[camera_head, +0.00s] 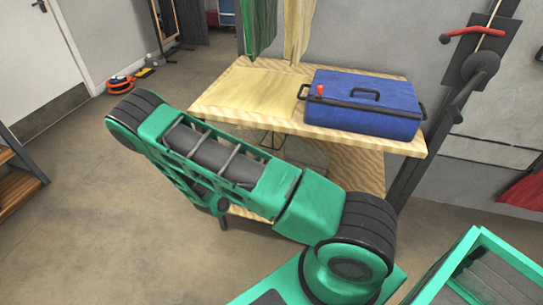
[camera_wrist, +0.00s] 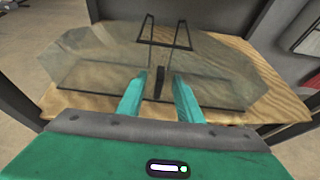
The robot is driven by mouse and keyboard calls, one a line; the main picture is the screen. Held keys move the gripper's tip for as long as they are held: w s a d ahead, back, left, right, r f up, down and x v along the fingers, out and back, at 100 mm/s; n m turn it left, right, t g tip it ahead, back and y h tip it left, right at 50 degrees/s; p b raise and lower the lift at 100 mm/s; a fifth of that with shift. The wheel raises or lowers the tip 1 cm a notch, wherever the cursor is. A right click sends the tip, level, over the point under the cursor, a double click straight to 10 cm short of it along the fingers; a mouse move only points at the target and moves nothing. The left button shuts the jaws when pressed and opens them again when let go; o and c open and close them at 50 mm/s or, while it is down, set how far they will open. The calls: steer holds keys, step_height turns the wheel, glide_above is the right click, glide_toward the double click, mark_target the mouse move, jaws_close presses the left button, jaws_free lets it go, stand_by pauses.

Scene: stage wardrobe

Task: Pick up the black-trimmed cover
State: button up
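The black-trimmed cover (camera_wrist: 95,60) is a see-through, many-sided hood with black edging and a black wire frame on top. It rests on the wooden lower shelf (camera_wrist: 275,100). In the head view only part of the cover (camera_head: 308,152) shows, below the table top and behind my arm. My gripper (camera_wrist: 160,76) is in front of the cover in the wrist view, its two teal fingers spread. A short dark upright part of the cover shows between the fingertips. I cannot tell if the fingers touch it. My gripper is hidden in the head view.
A blue case (camera_head: 365,105) stands on the wooden table top (camera_head: 235,92), above the shelf. Green and cream cloths (camera_head: 298,30) hang behind it. A dark post with a red lever (camera_head: 470,33) stands at the right. Open floor lies at the left.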

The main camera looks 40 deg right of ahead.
mark_target(272, 155)
steer(key=shift+x, duration=1.4)
steer(key=shift+r, duration=0.1)
steer(key=shift+c, duration=0.4)
jaws_close()
